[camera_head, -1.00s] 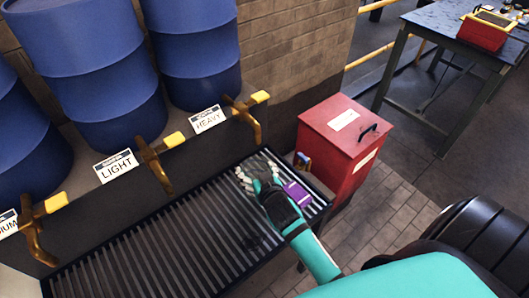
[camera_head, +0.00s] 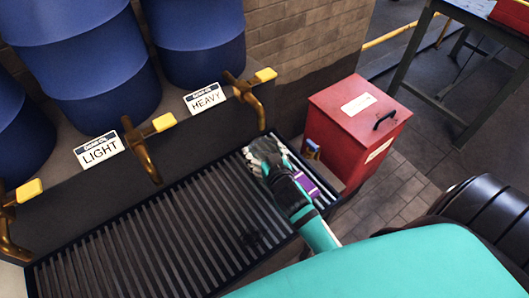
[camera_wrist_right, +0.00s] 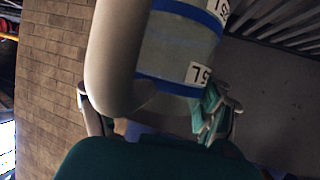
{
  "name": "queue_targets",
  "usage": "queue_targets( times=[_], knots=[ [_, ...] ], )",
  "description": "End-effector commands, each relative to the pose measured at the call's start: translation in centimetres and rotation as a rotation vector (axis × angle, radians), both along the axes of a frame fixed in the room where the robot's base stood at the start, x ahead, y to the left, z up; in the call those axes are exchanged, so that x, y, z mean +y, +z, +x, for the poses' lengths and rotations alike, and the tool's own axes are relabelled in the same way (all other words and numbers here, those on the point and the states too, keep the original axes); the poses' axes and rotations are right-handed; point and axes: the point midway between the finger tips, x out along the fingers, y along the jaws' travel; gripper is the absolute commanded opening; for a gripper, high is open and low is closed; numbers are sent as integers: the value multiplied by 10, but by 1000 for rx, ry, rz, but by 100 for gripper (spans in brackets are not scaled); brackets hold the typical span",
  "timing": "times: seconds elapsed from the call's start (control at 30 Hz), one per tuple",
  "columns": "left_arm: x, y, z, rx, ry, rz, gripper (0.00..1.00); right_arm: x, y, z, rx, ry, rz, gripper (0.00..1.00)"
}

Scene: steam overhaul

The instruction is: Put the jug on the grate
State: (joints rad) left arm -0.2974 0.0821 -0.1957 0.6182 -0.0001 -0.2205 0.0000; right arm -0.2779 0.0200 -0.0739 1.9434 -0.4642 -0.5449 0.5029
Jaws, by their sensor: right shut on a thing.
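The jug (camera_wrist_right: 180,50) fills the upper middle of the right wrist view. It has a clear body with blue bands, white labels ending in "5L" and a thick grey curved part on its left. My right gripper (camera_wrist_right: 155,112) is shut on it, one finger on each side. In the head view my right gripper (camera_head: 265,152) is over the far right end of the grate (camera_head: 165,235), a dark slatted rack. There the jug is mostly or wholly hidden by the gripper. Whether it touches the slats I cannot tell. My left gripper is not in view.
Blue drums (camera_head: 105,75) stand behind the grate, with brass taps (camera_head: 140,145) jutting over its back edge. A red cabinet (camera_head: 350,135) stands just right of the grate. A purple item (camera_head: 306,184) shows beside my right arm. Most slats are bare.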

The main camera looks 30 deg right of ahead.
Motion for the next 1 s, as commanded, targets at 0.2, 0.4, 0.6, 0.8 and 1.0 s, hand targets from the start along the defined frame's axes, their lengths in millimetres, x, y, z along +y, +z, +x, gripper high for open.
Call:
queue_targets(
  times=[0.2,0.4,0.6,0.8,1.0],
  knots=[
    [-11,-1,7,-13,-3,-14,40,0,-4,0,1,0,1,20],
    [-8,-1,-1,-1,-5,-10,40,0,-4,0,1,0,0,100],
    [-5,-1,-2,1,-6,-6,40,0,-4,0,1,0,0,100],
    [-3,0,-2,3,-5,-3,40,2,2,-8,3,1,1,100],
    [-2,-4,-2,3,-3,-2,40,8,16,-45,4,1,2,100]
  ],
)
